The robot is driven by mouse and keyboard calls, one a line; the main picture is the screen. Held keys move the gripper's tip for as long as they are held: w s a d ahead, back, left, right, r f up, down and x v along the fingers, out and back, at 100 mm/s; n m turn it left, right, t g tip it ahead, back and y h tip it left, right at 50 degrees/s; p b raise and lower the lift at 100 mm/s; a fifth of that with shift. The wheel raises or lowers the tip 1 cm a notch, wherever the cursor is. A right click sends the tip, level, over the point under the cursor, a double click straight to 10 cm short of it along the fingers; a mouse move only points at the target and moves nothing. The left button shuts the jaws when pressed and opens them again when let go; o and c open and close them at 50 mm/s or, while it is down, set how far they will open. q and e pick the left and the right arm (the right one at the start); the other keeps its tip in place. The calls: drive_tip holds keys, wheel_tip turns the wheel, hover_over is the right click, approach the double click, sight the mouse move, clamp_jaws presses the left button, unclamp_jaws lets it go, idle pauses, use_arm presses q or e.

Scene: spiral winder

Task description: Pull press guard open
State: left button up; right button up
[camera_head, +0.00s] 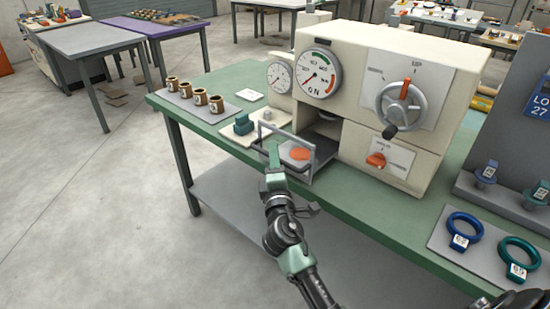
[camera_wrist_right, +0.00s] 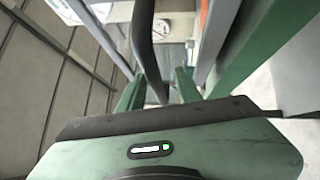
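The press guard (camera_head: 287,134) is a grey frame at the front of the cream press (camera_head: 350,100), over a tray with an orange piece (camera_head: 300,154). A dark curved bar, apparently its handle, shows in the right wrist view (camera_wrist_right: 143,40). My right gripper (camera_head: 273,160) is at the front of the guard. In the right wrist view its green fingers (camera_wrist_right: 158,90) stand apart, with the dark bar running between or just beyond them; a gap shows on the right side. Contact cannot be told. My left gripper is not in view.
The press stands on a green table (camera_head: 220,80) with a lever wheel (camera_head: 400,103) and an orange knob (camera_head: 376,160). Several brown cups (camera_head: 201,97) stand at the left, a teal block (camera_head: 243,124) beside the guard. Blue and green rings (camera_head: 465,228) lie at the right. The floor in front is clear.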

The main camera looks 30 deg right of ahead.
drive_tip(key=b+v, duration=0.1)
drive_tip(key=v, duration=0.6)
drive_tip(key=shift+s+a, duration=0.15)
drive_tip(key=shift+s, duration=0.2)
drive_tip(key=shift+f, duration=0.15)
